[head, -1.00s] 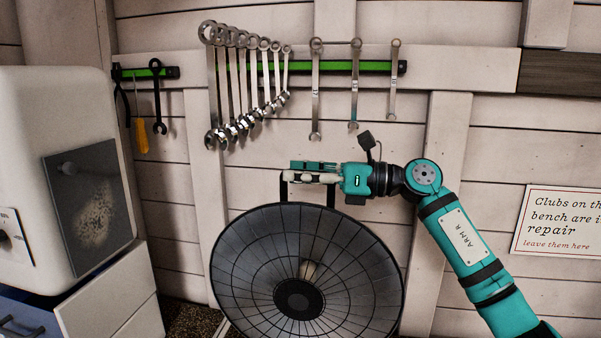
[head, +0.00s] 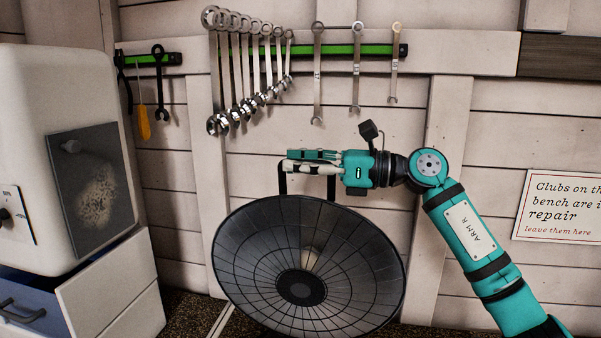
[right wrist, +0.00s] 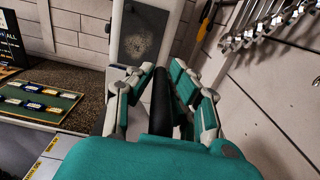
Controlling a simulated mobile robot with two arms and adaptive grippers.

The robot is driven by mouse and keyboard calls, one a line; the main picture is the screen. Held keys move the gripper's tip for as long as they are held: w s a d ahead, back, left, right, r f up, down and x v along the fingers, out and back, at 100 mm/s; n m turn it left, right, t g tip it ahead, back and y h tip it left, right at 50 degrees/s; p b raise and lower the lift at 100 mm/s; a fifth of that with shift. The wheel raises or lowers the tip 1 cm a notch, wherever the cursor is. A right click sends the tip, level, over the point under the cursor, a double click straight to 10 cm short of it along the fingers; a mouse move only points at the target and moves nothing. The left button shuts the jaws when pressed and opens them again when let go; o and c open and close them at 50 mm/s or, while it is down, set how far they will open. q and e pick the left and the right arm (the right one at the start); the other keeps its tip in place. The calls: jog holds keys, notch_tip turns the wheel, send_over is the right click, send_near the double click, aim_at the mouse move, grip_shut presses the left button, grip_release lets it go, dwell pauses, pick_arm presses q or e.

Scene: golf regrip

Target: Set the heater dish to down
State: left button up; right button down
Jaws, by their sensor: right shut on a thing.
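The heater dish (head: 350,255) is a round dark dish with a wire grille and a black hub, standing in front of the plank wall. Its face points toward me and tilts somewhat upward. A black handle (head: 283,180) rises from behind its top rim. My right gripper (head: 312,162) is at the top of this handle, its fingers pointing left, and is shut on it. In the right wrist view the dark handle bar (right wrist: 161,105) lies between the two teal fingers (right wrist: 166,88). My left gripper is not in view.
A white cabinet (head: 60,100) with a dark window stands at left, above a blue drawer (head: 40,298). Wrenches (head: 317,80) hang on a green rail behind and above my gripper. A paper sign (head: 560,207) is on the wall at right.

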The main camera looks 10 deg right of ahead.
jog(key=shift+s+a+f+n+b, duration=0.35)
jog(key=shift+s+f+b, duration=0.3)
jog(key=shift+s, duration=0.25)
jog(key=shift+s+a+f, duration=0.1)
jog(key=shift+s+a, duration=0.1)
jog(key=shift+s, duration=0.15)
jog(key=shift+n+b, duration=0.35)
jog(key=shift+b, duration=0.05)
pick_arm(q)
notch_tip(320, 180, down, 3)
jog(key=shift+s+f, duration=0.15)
pick_arm(e)
jog(key=shift+f, duration=0.1)
jog(key=c, duration=1.6)
grip_release()
jog(key=o, duration=0.3)
jog(key=shift+s+a, duration=0.1)
jog(key=shift+s, duration=0.1)
jog(key=shift+w+d, duration=0.2)
jog(key=shift+w, duration=0.05)
jog(key=shift+s+d, duration=0.1)
jog(key=shift+d, duration=0.15)
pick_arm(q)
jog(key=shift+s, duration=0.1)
pick_arm(e)
jog(key=v, duration=1.1)
jog(key=shift+s+d, duration=0.1)
jog(key=shift+s, duration=0.05)
